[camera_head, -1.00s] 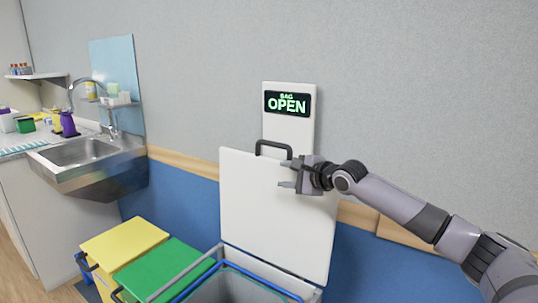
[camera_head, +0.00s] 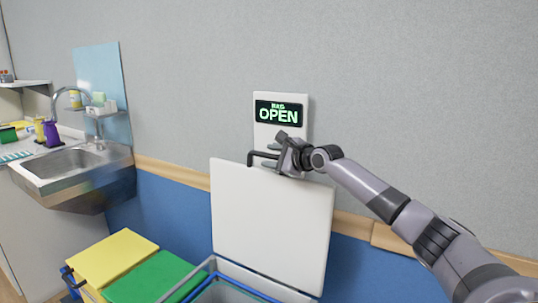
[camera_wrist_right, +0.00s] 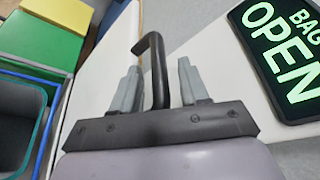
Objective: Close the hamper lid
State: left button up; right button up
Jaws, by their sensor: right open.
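The hamper lid (camera_head: 270,222) is a white panel standing raised and upright against the wall, above the open hamper (camera_head: 232,290). A black bar handle (camera_head: 262,156) sits on its top edge. My right gripper (camera_head: 280,150) is open at the handle. In the right wrist view the two fingers of the gripper (camera_wrist_right: 158,85) stand on either side of the black handle (camera_wrist_right: 157,70), with gaps left and right of it. The open hamper also shows at the left of that view (camera_wrist_right: 22,125). My left gripper is not in view.
A green lid (camera_head: 155,279) and a yellow lid (camera_head: 112,257) are beside the hamper on the left. A sign reading "BAG OPEN" (camera_head: 278,113) is on the wall just behind my gripper. A sink (camera_head: 70,163) is at the far left.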

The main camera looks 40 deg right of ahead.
jog(key=shift+x, duration=0.8)
grip_shut()
jog(key=shift+a, duration=0.1)
jog(key=shift+a, duration=0.1)
